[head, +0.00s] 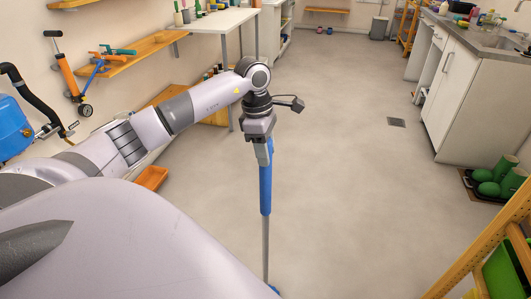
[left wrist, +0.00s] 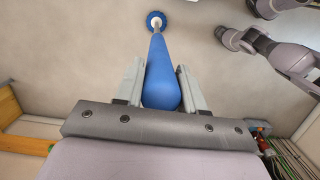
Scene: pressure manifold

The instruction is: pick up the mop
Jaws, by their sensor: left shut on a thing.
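The mop (head: 265,190) has a blue grip, a thin grey pole and a blue end low in the head view, partly cut off by the bottom edge. It stands about upright. My left gripper (head: 264,150) is shut on the upper part of the blue grip. In the left wrist view, the two fingers of my left gripper (left wrist: 161,85) lie on either side of the mop's blue grip (left wrist: 159,75). The pole runs away from the fingers to a round blue end on the floor. My right gripper does not show.
Open floor (head: 345,180) lies around and beyond the mop. A white sink cabinet (head: 455,90) and green boots (head: 490,180) stand at the right. A yellow ladder-like frame (head: 485,245) is at the lower right. A white table (head: 222,20) and an orange tray (head: 151,178) are at the left.

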